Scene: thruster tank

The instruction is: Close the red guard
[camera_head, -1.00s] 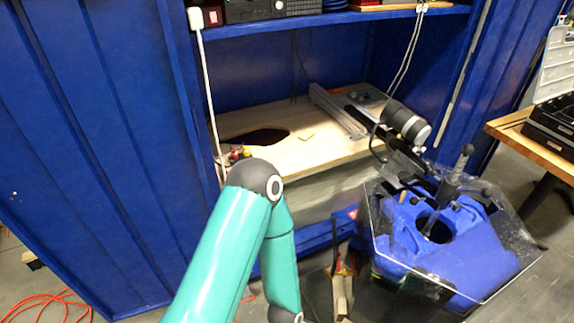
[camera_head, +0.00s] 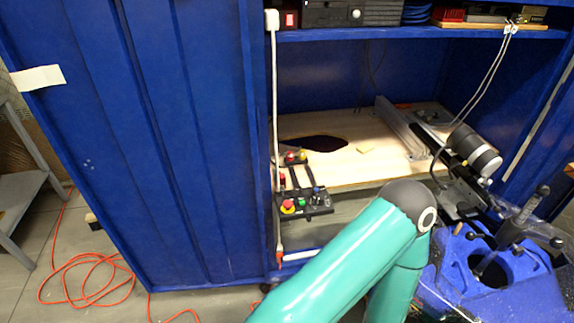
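I cannot pick out a red guard with certainty. A small black control box (camera_head: 309,206) with coloured buttons stands at the front left edge of the wooden bench inside the blue cabinet. It has a red-topped yellow button (camera_head: 288,206) and a green one beside it. Another red and yellow button unit (camera_head: 294,157) sits behind it, with a small red part near the cabinet edge. One teal arm of mine rises from the bottom centre, its dark elbow right of the control box. Its gripper is out of view, and so is the other gripper.
A blue tank part (camera_head: 490,270) with black levers stands at the lower right. A grey-ended motor (camera_head: 474,151) is on the bench's right. A red cable (camera_head: 90,275) lies on the floor at left. A white cord (camera_head: 274,120) hangs at the cabinet's left edge.

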